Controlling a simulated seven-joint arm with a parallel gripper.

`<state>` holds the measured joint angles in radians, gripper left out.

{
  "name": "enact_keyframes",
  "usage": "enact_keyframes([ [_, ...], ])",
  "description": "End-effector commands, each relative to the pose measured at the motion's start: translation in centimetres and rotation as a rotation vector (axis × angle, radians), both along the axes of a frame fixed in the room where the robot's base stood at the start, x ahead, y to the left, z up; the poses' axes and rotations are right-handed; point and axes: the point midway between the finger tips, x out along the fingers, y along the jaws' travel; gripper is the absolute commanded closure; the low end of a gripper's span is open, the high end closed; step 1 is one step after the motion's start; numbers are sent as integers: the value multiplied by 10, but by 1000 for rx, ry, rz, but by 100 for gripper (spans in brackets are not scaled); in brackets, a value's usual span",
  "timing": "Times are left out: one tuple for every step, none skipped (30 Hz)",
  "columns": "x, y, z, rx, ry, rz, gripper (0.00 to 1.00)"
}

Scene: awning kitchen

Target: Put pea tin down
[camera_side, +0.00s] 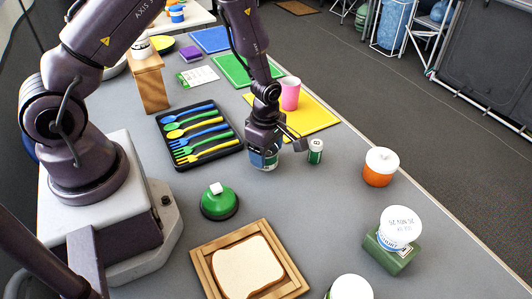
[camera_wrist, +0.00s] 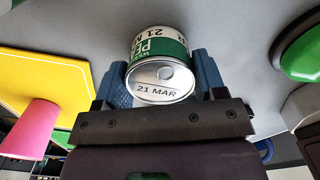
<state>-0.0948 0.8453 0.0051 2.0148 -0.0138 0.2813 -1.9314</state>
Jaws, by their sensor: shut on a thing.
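My gripper (camera_side: 265,148) is shut on the pea tin (camera_wrist: 157,48). The tin has a green and white label and a silver end printed "21 MAR". In the wrist view it sits between the two blue finger pads. The upper part is hidden by the fingers there.
A small green and white container (camera_side: 315,151) stands close right of my gripper. The black cutlery tray (camera_side: 199,135) lies close left. A yellow mat (camera_side: 318,122) with a pink cup (camera_side: 290,94) is behind. A green-domed object (camera_side: 219,204) is front left.

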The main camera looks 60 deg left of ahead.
Motion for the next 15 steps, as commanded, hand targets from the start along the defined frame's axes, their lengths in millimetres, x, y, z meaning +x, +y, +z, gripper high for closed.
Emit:
enact_keyframes([
  [0,0,1,0,-1,0,68],
  [0,0,2,0,-1,0,68],
  [1,0,4,1,-2,0,68],
  [1,0,6,1,-2,0,68],
  [1,0,8,1,-2,0,68],
  [1,0,11,1,-3,0,68],
  [1,0,15,1,-4,0,68],
  [1,0,20,1,-4,0,68],
  [1,0,26,1,-4,0,68],
  [1,0,32,1,-6,0,68],
  [2,0,38,2,-6,0,68],
  [2,0,47,1,-7,0,68],
  [1,0,53,1,-6,-1,68],
  [1,0,60,1,-7,-2,68],
  [1,0,68,2,-6,-1,68],
])
